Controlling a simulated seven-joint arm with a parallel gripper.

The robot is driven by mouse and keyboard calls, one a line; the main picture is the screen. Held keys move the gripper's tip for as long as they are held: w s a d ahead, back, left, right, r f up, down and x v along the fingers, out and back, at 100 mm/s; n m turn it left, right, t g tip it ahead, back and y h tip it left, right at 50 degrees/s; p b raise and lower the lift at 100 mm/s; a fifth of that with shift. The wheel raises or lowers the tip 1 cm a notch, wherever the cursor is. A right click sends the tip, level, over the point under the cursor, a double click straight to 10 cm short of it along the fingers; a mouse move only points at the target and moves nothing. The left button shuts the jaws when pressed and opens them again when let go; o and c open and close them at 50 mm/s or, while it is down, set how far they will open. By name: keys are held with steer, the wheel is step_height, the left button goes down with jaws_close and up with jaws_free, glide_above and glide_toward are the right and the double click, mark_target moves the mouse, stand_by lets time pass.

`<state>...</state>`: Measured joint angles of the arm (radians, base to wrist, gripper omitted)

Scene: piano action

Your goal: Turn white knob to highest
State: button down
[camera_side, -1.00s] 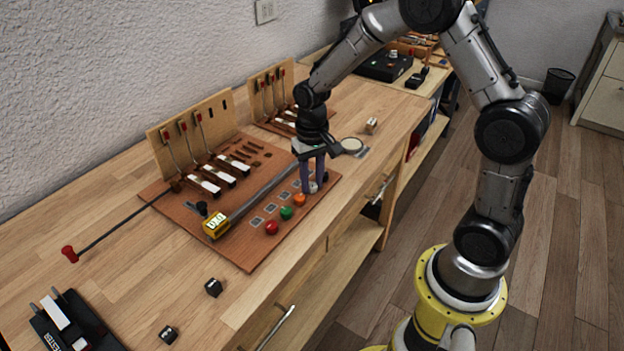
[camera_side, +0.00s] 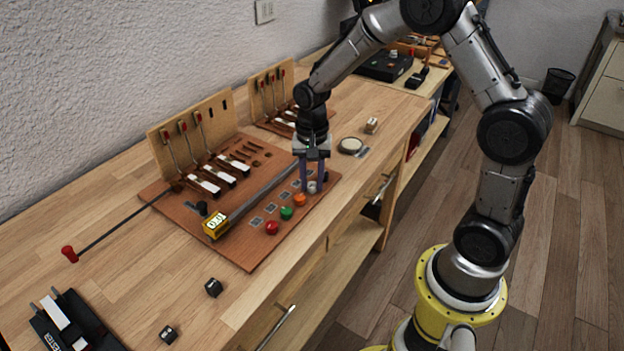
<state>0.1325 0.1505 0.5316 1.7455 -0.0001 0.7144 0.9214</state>
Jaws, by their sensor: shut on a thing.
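The white knob (camera_side: 312,187) is at the right end of a row of knobs on the brown board (camera_side: 250,262). My gripper (camera_side: 311,186) points straight down at it, with its two fingers shut on either side of it. The fingers hide part of the knob, so its pointer setting cannot be read. Orange (camera_side: 300,199), green (camera_side: 286,212) and red (camera_side: 271,228) knobs run down to the left of it. Small grey labels (camera_side: 270,208) lie beside the knobs.
A yellow gauge block (camera_side: 215,226) with a small display sits at the near end of a grey rail (camera_side: 255,193). Upright wooden panels with hammers (camera_side: 196,140) stand behind. A round pale disc (camera_side: 351,145) lies right of my gripper. Small black cubes (camera_side: 213,288) lie in front.

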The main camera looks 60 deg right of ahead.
steer(key=shift+r, duration=0.1)
steer(key=c, duration=0.6)
jaws_free()
step_height(320, 180, up, 14)
stand_by(0.5)
step_height(320, 180, up, 6)
steer(key=t, duration=0.2)
glide_above(312, 184)
steer(key=s+a, duration=0.2)
steer(key=s, duration=0.1)
steer(key=s+a+r+n+t, duration=0.1)
steer(key=s+r+n, duration=0.15)
steer(key=s, duration=0.35)
steer(key=s+a+f+n+t, duration=0.2)
steer(key=s+f+n, duration=0.2)
steer(key=s+n, duration=0.5)
steer(key=s, duration=0.3)
steer(key=shift+t, duration=0.3)
